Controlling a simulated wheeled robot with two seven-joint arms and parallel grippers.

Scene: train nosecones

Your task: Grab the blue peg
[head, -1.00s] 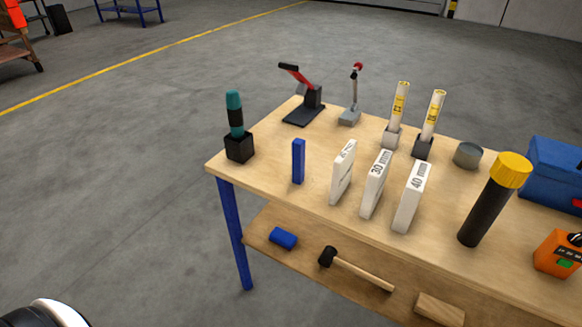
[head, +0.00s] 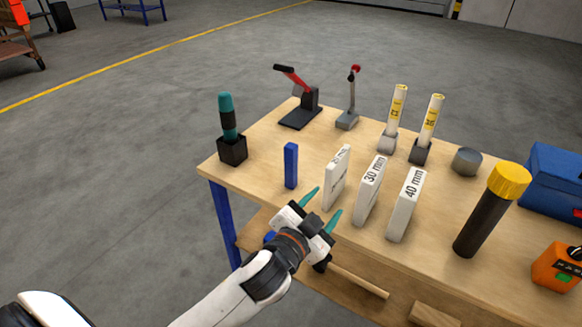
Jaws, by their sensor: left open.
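The blue peg (head: 291,165) stands upright on the wooden table top, near the front left edge, left of the white blocks. My left gripper (head: 324,205) reaches in from the lower left over the table's front edge. Its two teal fingertips are apart with nothing between them. It is in front of the peg and a little to its right, apart from it in the picture. My right gripper is not in view.
White blocks (head: 371,190), two marked 30 mm and 40 mm, stand right of the peg. A black holder with a teal-handled tool (head: 229,130) stands to its left. A black cylinder with a yellow cap (head: 485,212) is farther right. The lower shelf holds a partly hidden hammer (head: 357,281).

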